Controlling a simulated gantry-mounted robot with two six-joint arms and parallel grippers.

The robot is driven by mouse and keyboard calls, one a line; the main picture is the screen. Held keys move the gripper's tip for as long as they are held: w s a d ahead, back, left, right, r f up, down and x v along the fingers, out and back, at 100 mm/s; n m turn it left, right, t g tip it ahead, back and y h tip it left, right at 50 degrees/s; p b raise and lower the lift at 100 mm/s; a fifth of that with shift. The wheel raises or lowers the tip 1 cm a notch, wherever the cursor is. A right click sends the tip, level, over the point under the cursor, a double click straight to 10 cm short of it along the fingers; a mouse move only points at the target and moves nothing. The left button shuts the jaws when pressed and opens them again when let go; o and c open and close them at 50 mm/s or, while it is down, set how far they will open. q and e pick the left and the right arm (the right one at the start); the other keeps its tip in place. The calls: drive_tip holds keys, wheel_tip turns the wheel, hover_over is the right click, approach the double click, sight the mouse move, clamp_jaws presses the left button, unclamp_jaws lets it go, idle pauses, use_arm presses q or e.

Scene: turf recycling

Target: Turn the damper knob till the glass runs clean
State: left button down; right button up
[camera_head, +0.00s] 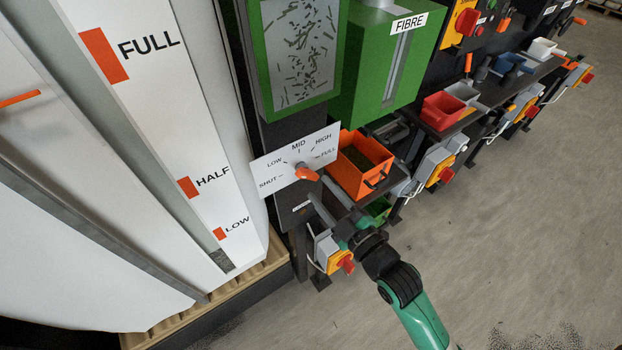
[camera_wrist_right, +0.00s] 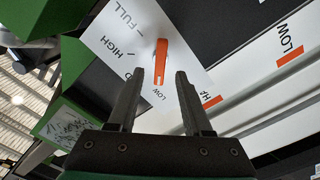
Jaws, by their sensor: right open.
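The orange damper knob (camera_head: 308,173) sits on a white dial plate (camera_head: 266,172) marked SHUT, LOW, MID, HIGH and FULL. In the wrist view, one end of the knob (camera_wrist_right: 161,60) lies toward the LOW mark. The glass (camera_head: 300,45) in its green frame above the plate shows many dark green shreds. My right gripper (camera_head: 320,190) is just below and in front of the knob in the head view. In the wrist view its fingers (camera_wrist_right: 161,75) are apart, one on each side of the knob's lower end; contact is not visible. My left gripper is not in view.
An orange bin (camera_head: 352,178) stands right beside the dial plate. A green FIBRE housing (camera_head: 375,75) is above it. A white panel with FULL, HALF and LOW marks (camera_head: 170,110) fills the left. More bins and red-knobbed boxes line the right; open floor (camera_head: 520,220) lies in front.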

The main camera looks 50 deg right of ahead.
sight(310, 178)
drive_tip(key=x, duration=0.5)
clamp_jaws()
